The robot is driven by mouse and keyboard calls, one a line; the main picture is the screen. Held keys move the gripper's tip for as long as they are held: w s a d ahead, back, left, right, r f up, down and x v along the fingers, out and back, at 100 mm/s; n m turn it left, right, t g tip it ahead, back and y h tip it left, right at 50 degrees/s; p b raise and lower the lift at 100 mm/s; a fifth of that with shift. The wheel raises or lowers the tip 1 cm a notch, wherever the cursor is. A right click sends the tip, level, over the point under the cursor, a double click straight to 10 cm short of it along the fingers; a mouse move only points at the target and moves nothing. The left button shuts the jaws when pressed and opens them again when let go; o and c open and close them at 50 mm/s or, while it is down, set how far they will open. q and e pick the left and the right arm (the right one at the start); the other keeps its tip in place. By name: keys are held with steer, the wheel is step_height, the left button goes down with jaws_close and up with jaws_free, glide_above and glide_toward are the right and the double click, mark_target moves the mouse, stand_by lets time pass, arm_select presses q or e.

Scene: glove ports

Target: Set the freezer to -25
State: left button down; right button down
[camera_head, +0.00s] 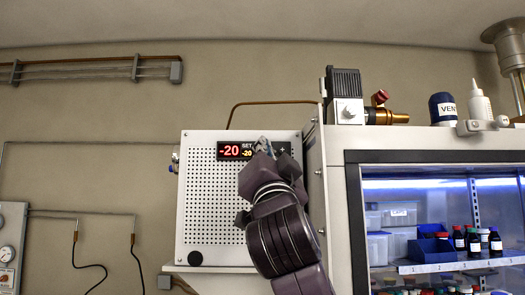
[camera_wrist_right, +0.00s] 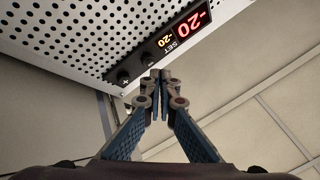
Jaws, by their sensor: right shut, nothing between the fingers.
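The freezer's control display (camera_head: 235,150) is on a white perforated panel (camera_head: 205,215). It reads -20 in large red digits, with SET -20 in smaller yellow digits beside it. In the right wrist view the display (camera_wrist_right: 190,25) appears turned over, with a minus button (camera_wrist_right: 148,58) and a plus button (camera_wrist_right: 124,76) beside the set value. My right gripper (camera_head: 264,146) is shut and empty in front of the display strip, hiding the minus area in the head view. Its fingertips (camera_wrist_right: 160,76) show close to the minus button; I cannot tell whether they touch. My left gripper is not in view.
A lit glass-fronted cabinet (camera_head: 348,230) with bottles and bins stands right of the panel. A pump (camera_head: 345,110), a dark VENT bottle (camera_head: 443,108) and a white bottle (camera_head: 481,105) stand on top.

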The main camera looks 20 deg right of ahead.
steer(key=shift+w, duration=0.2)
steer(key=shift+w+d, duration=0.15)
steer(key=shift+w, duration=0.1)
steer(key=shift+w+d, duration=0.1)
steer(key=shift+w, duration=0.25)
stand_by(0.7)
stand_by(0.3)
steer(key=shift+s+a+b, duration=0.25)
steer(key=shift+s+b, duration=0.15)
steer(key=shift+s, duration=0.35)
steer(key=shift+s, duration=0.1)
